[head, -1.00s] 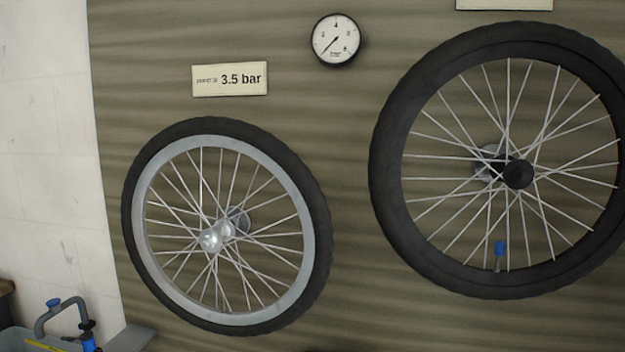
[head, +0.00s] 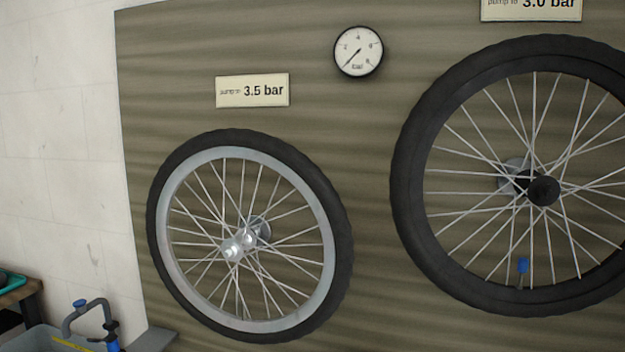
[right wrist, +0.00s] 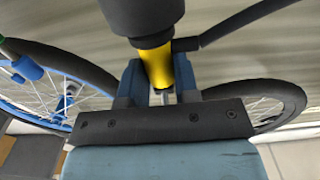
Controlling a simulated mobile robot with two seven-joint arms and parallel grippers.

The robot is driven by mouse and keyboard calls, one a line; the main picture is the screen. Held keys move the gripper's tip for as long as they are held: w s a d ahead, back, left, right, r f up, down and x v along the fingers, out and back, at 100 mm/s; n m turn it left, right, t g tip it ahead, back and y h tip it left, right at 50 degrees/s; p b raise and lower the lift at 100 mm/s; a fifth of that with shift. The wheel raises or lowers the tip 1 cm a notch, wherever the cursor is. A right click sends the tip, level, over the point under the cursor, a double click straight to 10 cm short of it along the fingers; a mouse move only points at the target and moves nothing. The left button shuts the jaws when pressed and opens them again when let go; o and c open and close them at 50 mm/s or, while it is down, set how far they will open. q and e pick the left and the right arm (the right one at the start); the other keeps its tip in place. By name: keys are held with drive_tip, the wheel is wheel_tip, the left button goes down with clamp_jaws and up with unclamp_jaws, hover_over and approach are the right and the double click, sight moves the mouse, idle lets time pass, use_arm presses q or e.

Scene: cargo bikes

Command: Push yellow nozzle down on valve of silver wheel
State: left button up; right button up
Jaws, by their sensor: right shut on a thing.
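The silver-rimmed wheel (head: 174,192) with a black tyre hangs on the wall panel, left of centre in the head view. I cannot make out its valve there. In the right wrist view my right gripper (right wrist: 160,84) is shut on the yellow nozzle (right wrist: 182,70), its blue-grey fingers on either side. A thick black cylindrical part (right wrist: 140,20) adjoins the nozzle. A small pale stem shows below the nozzle between the fingers; I cannot tell whether it is a valve. Neither gripper shows in the head view.
A black wheel (head: 412,180) with a blue valve cap (head: 523,265) hangs at the right. A pressure gauge (head: 358,52) and a 3.5 bar sign (head: 252,91) are above. A grey bin (head: 45,340) stands lower left. The right wrist view shows a blue-rimmed wheel (right wrist: 62,75).

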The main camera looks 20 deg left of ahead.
drive_tip(key=shift+r, duration=0.1)
drive_tip(key=shift+s+p, duration=0.35)
drive_tip(key=shift+s, duration=0.1)
drive_tip(key=s+d+p, duration=0.1)
drive_tip(key=s+p, duration=0.3)
drive_tip(key=s, duration=0.7)
drive_tip(key=shift+p, duration=0.3)
